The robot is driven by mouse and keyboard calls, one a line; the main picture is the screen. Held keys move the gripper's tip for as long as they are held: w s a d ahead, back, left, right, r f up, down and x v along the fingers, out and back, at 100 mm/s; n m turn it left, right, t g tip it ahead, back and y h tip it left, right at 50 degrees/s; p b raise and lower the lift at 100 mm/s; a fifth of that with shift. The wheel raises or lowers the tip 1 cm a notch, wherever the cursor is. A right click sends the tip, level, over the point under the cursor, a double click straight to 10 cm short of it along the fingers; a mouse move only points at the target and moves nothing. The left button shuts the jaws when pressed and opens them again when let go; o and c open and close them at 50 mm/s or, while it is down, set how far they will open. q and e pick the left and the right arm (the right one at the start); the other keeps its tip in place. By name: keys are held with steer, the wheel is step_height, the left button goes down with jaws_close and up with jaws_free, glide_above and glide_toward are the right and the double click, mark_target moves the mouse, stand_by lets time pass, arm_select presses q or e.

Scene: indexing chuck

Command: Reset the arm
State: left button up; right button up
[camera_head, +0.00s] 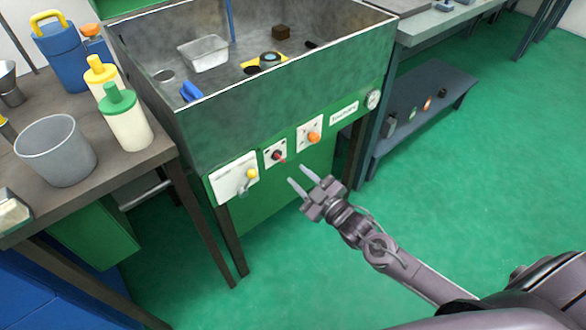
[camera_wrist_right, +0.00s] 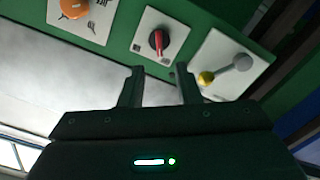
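My right gripper (camera_head: 304,183) is open and empty in the head view, a little in front of the green front panel of the metal sink unit. In the right wrist view its two fingers (camera_wrist_right: 158,85) stand apart, with nothing between them. Beyond the fingertips is a white plate with a red-and-black rotary switch (camera_wrist_right: 158,42); the switch also shows in the head view (camera_head: 279,157). The gripper appears apart from the panel. My left gripper is not in view.
The panel also bears a yellow-knobbed lever (camera_head: 251,174) and an orange knob (camera_head: 313,137). The sink basin (camera_head: 280,100) holds a metal tray and small parts. A table at left carries a grey bucket (camera_head: 55,151) and bottles (camera_head: 125,117). The green floor (camera_head: 450,190) at right is clear.

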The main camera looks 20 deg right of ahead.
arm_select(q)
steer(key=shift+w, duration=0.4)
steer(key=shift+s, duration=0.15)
